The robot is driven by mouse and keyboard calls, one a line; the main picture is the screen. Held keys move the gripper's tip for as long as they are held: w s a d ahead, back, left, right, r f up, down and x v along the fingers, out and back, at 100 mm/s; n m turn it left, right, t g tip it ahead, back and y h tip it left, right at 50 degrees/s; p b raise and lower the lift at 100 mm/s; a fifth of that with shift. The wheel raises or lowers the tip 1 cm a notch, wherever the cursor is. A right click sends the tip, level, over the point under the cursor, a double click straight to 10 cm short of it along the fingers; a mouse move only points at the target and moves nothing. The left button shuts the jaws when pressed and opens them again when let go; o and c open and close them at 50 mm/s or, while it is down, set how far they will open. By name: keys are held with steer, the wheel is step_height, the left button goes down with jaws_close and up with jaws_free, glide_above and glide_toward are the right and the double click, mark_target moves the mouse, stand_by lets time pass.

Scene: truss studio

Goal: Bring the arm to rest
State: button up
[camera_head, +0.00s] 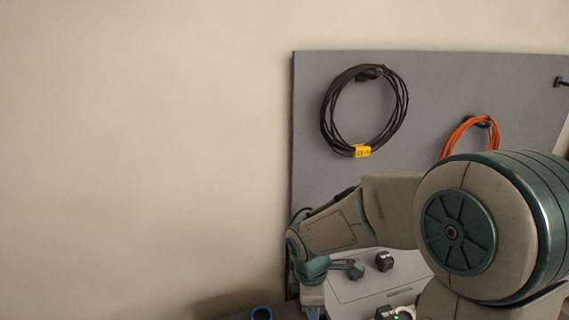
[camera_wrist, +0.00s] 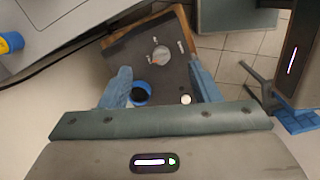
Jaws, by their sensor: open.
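My arm (camera_head: 390,205) reaches from the right side of the head view toward the lower middle, bent downward at the wrist. My gripper (camera_wrist: 160,68) shows in the wrist view with its two blue fingers spread apart and nothing between their tips. It is above a dark work surface (camera_wrist: 148,62) with a wooden edge. In the head view the fingers are not clearly seen, as the wrist runs into the bottom edge.
A blue ring-shaped item (camera_wrist: 139,94), a silver disc (camera_wrist: 161,55) and a small white round item (camera_wrist: 186,99) are on the dark surface. A grey panel (camera_head: 450,90) carries a black cable coil (camera_head: 327,115) and an orange coil (camera_head: 452,140). Open floor (camera_wrist: 228,62) shows right.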

steer(key=s+d+r+m+t, duration=0.1)
steer(key=s+d+r+m, duration=0.3)
steer(key=s+r+m, duration=0.2)
steer(key=s+d+r+m+t+y, duration=0.1)
steer(key=s+d+r+m, duration=0.3)
steer(key=m, duration=0.7)
step_height(320, 180, up, 2)
steer(key=shift+s+d+r+m+t+b, duration=0.1)
steer(key=shift+s+d+m+t+b, duration=0.35)
steer(key=shift+s, duration=0.65)
